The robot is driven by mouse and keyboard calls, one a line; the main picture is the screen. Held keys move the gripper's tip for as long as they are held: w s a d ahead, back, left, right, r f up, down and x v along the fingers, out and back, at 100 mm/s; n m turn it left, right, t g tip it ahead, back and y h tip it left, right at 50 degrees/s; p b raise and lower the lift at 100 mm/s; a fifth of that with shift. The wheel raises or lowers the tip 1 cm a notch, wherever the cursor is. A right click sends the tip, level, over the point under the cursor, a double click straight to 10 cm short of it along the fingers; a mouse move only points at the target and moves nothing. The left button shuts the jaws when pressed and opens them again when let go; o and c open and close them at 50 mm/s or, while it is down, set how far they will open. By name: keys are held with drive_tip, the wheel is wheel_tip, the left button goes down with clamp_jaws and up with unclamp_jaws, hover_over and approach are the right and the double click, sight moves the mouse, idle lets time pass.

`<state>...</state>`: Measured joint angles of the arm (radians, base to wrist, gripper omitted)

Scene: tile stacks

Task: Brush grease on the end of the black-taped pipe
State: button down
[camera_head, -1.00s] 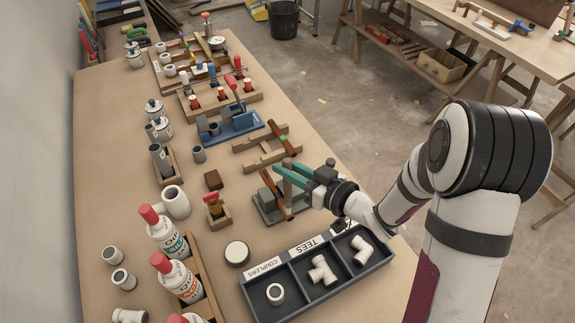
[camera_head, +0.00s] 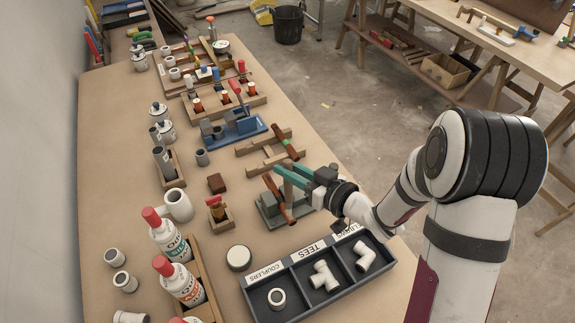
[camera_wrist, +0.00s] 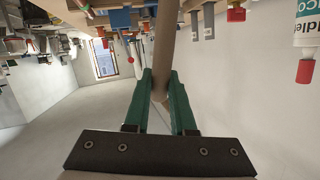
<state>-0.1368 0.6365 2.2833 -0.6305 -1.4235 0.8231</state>
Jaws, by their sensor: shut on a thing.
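My gripper (camera_head: 288,177) has green fingers and is shut on an upright grey-brown cylinder (camera_head: 287,187) above a grey vise-like fixture (camera_head: 270,206). In the wrist view the cylinder (camera_wrist: 165,50) runs up from between the fingertips (camera_wrist: 160,90). A copper-coloured pipe (camera_head: 277,196) leans at a slant at the fixture, just left of the fingers. Another copper pipe (camera_head: 285,144) with a green band lies across a wooden rack. I cannot make out black tape on either pipe. A red-and-yellow item (camera_head: 215,207), possibly a brush, stands in a small wooden block. A round white-topped tin (camera_head: 239,257) stands near the tray.
A dark tray (camera_head: 318,282) of white fittings lies in front of the fixture. White bottles with red caps (camera_head: 171,237) stand at left, beside a white mug (camera_head: 179,205). A blue clamp (camera_head: 238,129) and wooden racks are farther back.

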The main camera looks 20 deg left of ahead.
drive_tip(key=shift+s+d, duration=0.4)
drive_tip(key=shift+s+a+r, duration=0.1)
drive_tip(key=shift+a+r, duration=0.05)
drive_tip(key=shift+r, duration=3.4)
drive_tip(key=shift+f, duration=0.1)
drive_tip(key=shift+w+a+f, duration=0.1)
drive_tip(key=shift+w+f, duration=0.05)
drive_tip(key=shift+f, duration=0.75)
drive_tip(key=shift+w+a+f, duration=0.1)
drive_tip(key=shift+w+f, duration=0.05)
drive_tip(key=shift+f, duration=0.8)
drive_tip(key=shift+w+a+f, duration=0.1)
drive_tip(key=shift+w+f, duration=0.05)
drive_tip(key=shift+f, duration=0.75)
drive_tip(key=shift+d+f, duration=0.1)
drive_tip(key=shift+f, duration=0.55)
